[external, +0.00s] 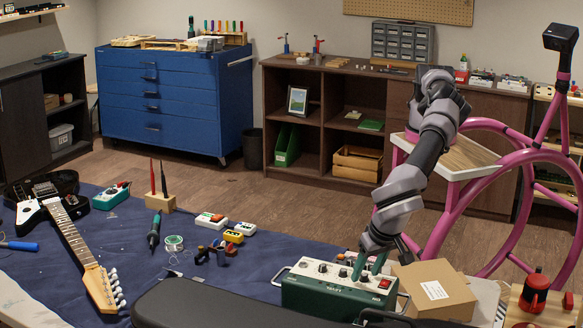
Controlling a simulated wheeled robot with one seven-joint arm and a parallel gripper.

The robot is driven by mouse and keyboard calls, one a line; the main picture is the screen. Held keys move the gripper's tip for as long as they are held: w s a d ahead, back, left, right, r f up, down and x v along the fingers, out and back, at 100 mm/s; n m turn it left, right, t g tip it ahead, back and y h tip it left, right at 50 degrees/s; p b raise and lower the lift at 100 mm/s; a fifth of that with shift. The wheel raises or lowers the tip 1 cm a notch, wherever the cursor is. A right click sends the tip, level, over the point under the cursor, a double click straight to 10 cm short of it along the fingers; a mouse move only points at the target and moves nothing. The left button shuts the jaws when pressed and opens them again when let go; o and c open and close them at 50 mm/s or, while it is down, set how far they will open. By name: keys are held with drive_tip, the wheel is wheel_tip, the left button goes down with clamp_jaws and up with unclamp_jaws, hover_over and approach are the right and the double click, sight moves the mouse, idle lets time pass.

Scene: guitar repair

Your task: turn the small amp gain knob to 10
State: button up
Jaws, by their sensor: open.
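The small amp (325,297) is a green box with a pale control panel on top, in the lower middle of the external view. Several dark knobs and a red switch show on the panel. I cannot read the labels or tell which knob is the gain knob or where it points. My gripper (367,270) points down over the right part of the panel, its green fingers open around or just above a spot there. The fingers hide the panel between them, and I cannot tell whether they touch a knob.
A cardboard box (436,290) stands close to the amp's right. A dark padded case (215,305) lies in front of it. A guitar (72,235), pedals (210,220) and tools lie on the blue cloth (120,262). A red pot-like item (534,290) stands at far right.

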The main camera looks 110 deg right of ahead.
drive_tip(key=v, duration=0.7)
drive_tip(key=shift+r, duration=0.15)
